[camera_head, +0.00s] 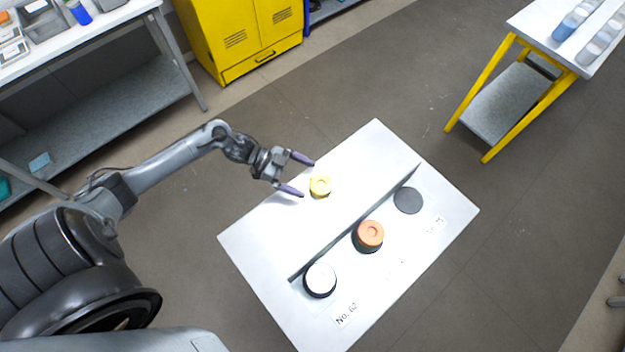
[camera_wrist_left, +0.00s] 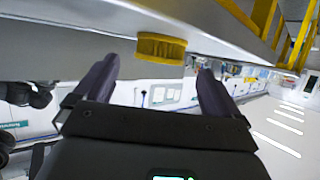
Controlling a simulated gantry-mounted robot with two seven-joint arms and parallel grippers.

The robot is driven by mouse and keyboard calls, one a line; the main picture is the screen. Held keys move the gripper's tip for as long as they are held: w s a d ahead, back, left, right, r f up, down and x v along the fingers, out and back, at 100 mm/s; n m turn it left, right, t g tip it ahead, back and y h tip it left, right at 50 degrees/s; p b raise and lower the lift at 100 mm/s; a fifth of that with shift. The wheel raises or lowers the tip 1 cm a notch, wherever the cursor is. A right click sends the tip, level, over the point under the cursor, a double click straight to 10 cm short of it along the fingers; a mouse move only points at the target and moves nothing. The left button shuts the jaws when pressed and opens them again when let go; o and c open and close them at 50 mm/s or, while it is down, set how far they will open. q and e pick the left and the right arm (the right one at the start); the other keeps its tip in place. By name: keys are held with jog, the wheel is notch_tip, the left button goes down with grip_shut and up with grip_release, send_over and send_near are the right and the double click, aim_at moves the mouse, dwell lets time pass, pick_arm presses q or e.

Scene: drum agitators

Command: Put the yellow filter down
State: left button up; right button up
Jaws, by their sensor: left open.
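The yellow filter (camera_head: 320,186) rests on the white table (camera_head: 262,258), on the side of the divider nearest my left arm. My left gripper (camera_head: 302,176) is open just beside it, with its two purple fingertips apart and the filter a little past them. In the left wrist view the filter (camera_wrist_left: 161,48) shows ahead of the gap between the open fingers (camera_wrist_left: 157,75), touching neither as far as I can tell. My right gripper is not in view.
A low divider (camera_head: 355,223) runs across the table. Beyond it sit a white disc (camera_head: 320,279), an orange filter (camera_head: 369,234) and an empty-looking dark round spot (camera_head: 408,200). A yellow cabinet (camera_head: 245,38) and a yellow-legged bench (camera_head: 505,100) stand farther off.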

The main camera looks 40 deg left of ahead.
pick_arm(q)
jog(key=v, duration=0.5)
jog(key=shift+s+a+r, duration=0.1)
jog(key=shift+s+a, duration=0.1)
jog(key=shift+a, duration=0.1)
jog(key=shift+o, duration=0.3)
jog(key=shift+s+a+r, duration=0.25)
jog(key=shift+a+r, duration=0.1)
jog(key=shift+a, duration=0.2)
